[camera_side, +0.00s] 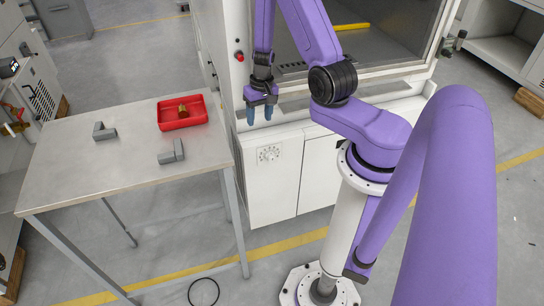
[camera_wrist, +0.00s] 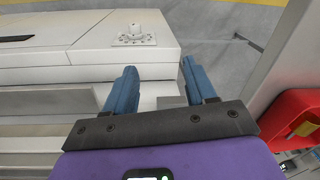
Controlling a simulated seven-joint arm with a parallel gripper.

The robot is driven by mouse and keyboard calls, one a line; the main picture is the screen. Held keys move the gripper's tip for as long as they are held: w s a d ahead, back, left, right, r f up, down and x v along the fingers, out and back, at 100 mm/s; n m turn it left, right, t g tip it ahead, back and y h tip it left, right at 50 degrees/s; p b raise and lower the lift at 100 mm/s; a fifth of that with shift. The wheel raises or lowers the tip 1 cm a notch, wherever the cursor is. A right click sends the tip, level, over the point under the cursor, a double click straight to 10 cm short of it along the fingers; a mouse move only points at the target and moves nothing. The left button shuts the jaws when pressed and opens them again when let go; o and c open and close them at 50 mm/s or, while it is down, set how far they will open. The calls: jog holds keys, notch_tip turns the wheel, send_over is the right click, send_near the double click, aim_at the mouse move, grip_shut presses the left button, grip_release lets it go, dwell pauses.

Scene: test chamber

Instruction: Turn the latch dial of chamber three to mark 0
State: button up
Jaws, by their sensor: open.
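The latch dial (camera_side: 269,155) is a small round knob on a pale plate, low on the front of the white chamber, just right of the table. In the wrist view the dial (camera_wrist: 134,33) shows ahead of the fingers, on the white panel, with a ring of marks around it. Its exact setting is too small to read. My gripper (camera_side: 259,114) is open and empty, with blue fingers pointing down, above the dial and apart from it. In the wrist view my gripper (camera_wrist: 158,80) has its two blue fingertips spread apart. No chamber number is readable.
A metal table (camera_side: 125,165) stands left of the chamber, with a red tray (camera_side: 183,124) holding a small brownish-yellow object, and two grey angled blocks (camera_side: 103,131) (camera_side: 172,153). A red button (camera_side: 239,56) is on the chamber's frame. A black cable ring (camera_side: 203,292) lies on the floor.

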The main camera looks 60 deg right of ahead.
aim_at(272, 157)
jog(key=shift+m+g, duration=0.3)
jog(key=shift+m, duration=0.6)
jog(key=shift+s+d+f, duration=0.45)
jog(key=shift+s+f, duration=0.05)
jog(key=shift+f, duration=2.8)
jog(key=shift+s+d+f, duration=0.5)
jog(key=shift+f, duration=2.85)
jog(key=shift+s+d+f, duration=0.45)
jog(key=shift+s+f, duration=0.05)
jog(key=shift+f, duration=2.8)
jog(key=shift+c, duration=0.4)
grip_shut()
